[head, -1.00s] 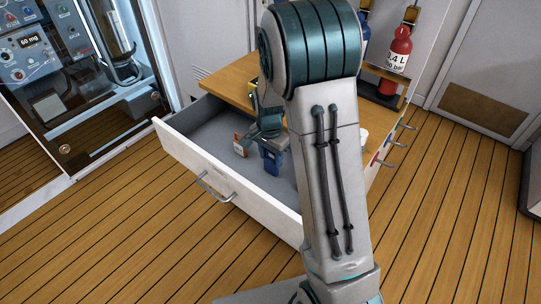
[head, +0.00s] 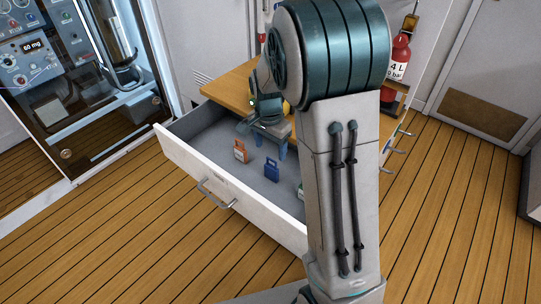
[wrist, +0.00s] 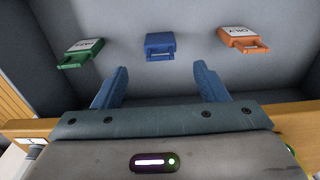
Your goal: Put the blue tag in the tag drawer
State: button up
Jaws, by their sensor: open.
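The blue tag (head: 271,170) is inside the open white drawer (head: 225,180), on its grey floor, and looks upright. It also shows at the top middle of the wrist view (wrist: 160,45). My gripper (wrist: 160,85) is open and empty, its two blue fingers spread wide. It is apart from the blue tag, on the cabinet side of it and above the drawer. In the head view my gripper (head: 283,150) is partly hidden by my own wrist.
An orange tag (head: 240,151) and a green tag (wrist: 82,52) are in the drawer on either side of the blue one. The wooden cabinet top (head: 226,83) borders the drawer. A red cylinder (head: 400,55) stands behind. The drawer floor's left part is clear.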

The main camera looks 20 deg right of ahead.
jog(key=s+r+n, duration=0.5)
jog(key=s+r, duration=0.5)
jog(key=s, duration=0.1)
jog(key=s+n+t, duration=0.1)
jog(key=s+n, duration=0.4)
jog(key=s, duration=0.5)
jog(key=shift+a+n+t+y, duration=0.3)
jog(key=shift+a+n, duration=0.1)
jog(key=shift+s, duration=0.1)
